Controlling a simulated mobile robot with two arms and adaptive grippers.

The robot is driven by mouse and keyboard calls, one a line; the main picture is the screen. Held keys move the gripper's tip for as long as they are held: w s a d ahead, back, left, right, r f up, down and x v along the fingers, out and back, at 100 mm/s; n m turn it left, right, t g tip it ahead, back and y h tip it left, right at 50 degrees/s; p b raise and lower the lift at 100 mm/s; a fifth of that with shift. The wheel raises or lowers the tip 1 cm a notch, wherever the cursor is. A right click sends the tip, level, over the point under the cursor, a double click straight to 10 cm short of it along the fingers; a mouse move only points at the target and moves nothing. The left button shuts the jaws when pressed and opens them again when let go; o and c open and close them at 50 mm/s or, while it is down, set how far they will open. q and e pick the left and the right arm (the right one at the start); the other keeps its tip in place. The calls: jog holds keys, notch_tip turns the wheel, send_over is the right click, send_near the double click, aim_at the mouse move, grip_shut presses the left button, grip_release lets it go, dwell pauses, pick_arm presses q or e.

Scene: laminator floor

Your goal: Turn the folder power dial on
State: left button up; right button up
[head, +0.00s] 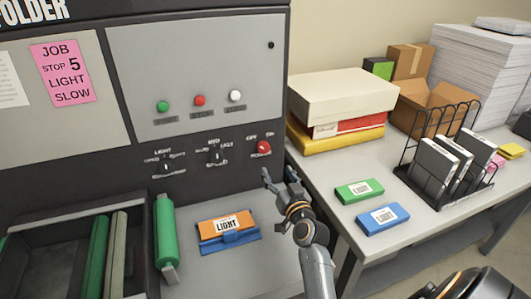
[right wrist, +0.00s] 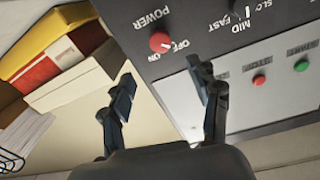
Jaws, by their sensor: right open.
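The red folder power dial (head: 264,147) sits on the dark lower panel of the folder, at the right end of the control row, under OFF and ON labels. It also shows upside down in the right wrist view (right wrist: 160,42), beside the word POWER. I cannot tell for sure which label its mark points to. My right gripper (head: 277,175) is open and empty, just below and slightly right of the dial in the head view. In the right wrist view its fingers (right wrist: 160,73) are spread, with the dial beyond the gap between their tips. My left gripper is not in view.
Speed dial (head: 215,155) and another black dial (head: 166,164) are left of the power dial. Green, red and white buttons (head: 199,100) are above. A side table (head: 330,175) with boxes stands right.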

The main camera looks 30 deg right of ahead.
aim_at(264, 149)
jog(key=b+x, duration=0.3)
jog(key=x, duration=0.9)
jog(key=shift+w+f, duration=0.15)
jog(key=shift+c, duration=0.3)
jog(key=c, duration=1.1)
